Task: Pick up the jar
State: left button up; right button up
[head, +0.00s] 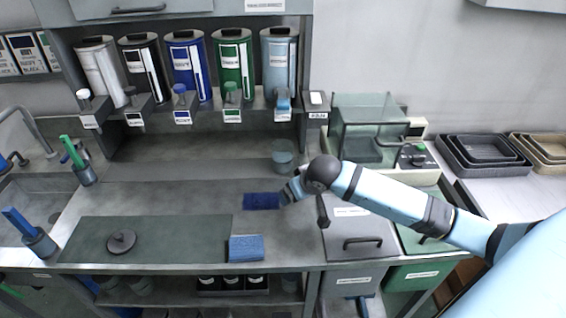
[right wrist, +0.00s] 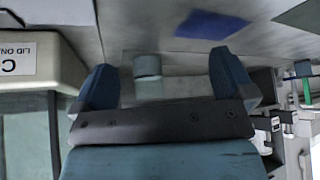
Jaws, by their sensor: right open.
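The jar (head: 283,157) is a small translucent grey-blue cylinder standing on the back part of the counter, below the row of dispensers. In the right wrist view the jar (right wrist: 148,76) shows beyond my fingers, in the gap between them. My right gripper (head: 290,190) is in front of the jar and apart from it, partly hidden by its own wrist. The right wrist view shows my right gripper (right wrist: 163,82) open, with nothing held between its blue fingertips. My left gripper is in neither view.
A dark blue cloth (head: 262,201) lies beside my right gripper, and a lighter blue sponge (head: 246,248) lies nearer the front edge. A glass-sided box (head: 362,125) stands right of the jar. Dispensers (head: 232,62) hang above. The counter left of the jar is clear.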

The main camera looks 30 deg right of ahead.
aim_at(285, 153)
jog(key=w+d+r+m, duration=0.1)
jog(key=w+d+r, duration=0.2)
jog(key=d, duration=0.1)
jog(key=shift+h, duration=0.3)
jog(key=w+f, duration=0.1)
jog(key=w, duration=0.3)
jog(key=w+d+f, duration=0.1)
jog(key=w+f, duration=0.1)
jog(key=w, duration=0.3)
jog(key=w+d+f, duration=0.1)
jog(key=w, duration=0.4)
jog(key=shift+w+d+f, duration=0.1)
jog(key=shift+w+f, duration=0.05)
jog(key=shift+f, duration=0.2)
jog(key=c, duration=1.3)
jog(key=shift+s+r, duration=0.4)
jog(key=s+r, duration=0.2)
jog(key=s, duration=0.2)
jog(key=s+a+r, duration=0.1)
jog(key=s+r, duration=0.2)
jog(key=s, duration=0.1)
jog(key=s+a+r, duration=0.1)
jog(key=s+r, duration=0.1)
jog(key=s, duration=0.3)
jog(key=shift+a+r, duration=0.2)
